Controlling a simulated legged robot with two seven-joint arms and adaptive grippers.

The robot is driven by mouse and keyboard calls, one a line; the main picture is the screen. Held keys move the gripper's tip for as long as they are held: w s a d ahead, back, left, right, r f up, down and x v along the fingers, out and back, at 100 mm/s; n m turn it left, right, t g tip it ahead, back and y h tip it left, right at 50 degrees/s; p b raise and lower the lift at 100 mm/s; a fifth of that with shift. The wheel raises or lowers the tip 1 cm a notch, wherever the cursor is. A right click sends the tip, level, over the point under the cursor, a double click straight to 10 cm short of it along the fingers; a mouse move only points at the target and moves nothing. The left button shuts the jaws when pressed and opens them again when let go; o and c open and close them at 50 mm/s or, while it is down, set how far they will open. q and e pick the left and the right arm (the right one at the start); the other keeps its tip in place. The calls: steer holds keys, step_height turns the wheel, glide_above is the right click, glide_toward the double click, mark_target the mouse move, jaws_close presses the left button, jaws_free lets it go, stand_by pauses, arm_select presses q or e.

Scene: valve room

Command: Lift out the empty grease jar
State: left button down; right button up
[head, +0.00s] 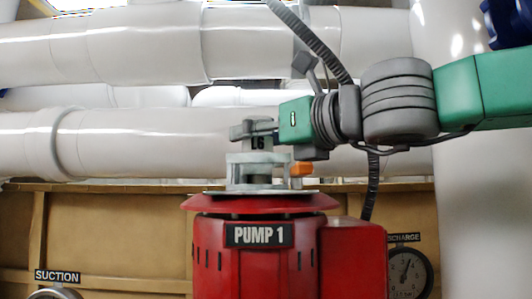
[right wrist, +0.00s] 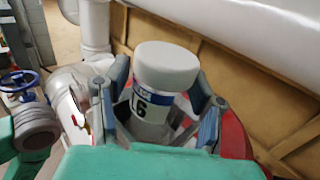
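The grease jar (right wrist: 166,68) is a pale cylinder with a grey cap and a label reading L6. It stands upright between the fingers of my right gripper (right wrist: 158,108) in the right wrist view. The fingers are spread on either side, with a gap visible at the left; contact at the right is unclear. Below is a grey holder (head: 250,186) on the red pump (head: 258,264). My left gripper is out of view.
An orange part (head: 302,169) sits at the holder's right side. White pipes (head: 130,140) run close behind. A gauge (head: 408,271) is at lower right. A blue handwheel (right wrist: 20,82) shows at the left of the wrist view.

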steer(key=shift+a, duration=0.8)
jaws_close()
steer(key=shift+w+d+f, duration=0.1)
steer(key=shift+w+d, duration=0.05)
steer(key=shift+d, duration=0.95)
steer(key=shift+a+r, duration=0.2)
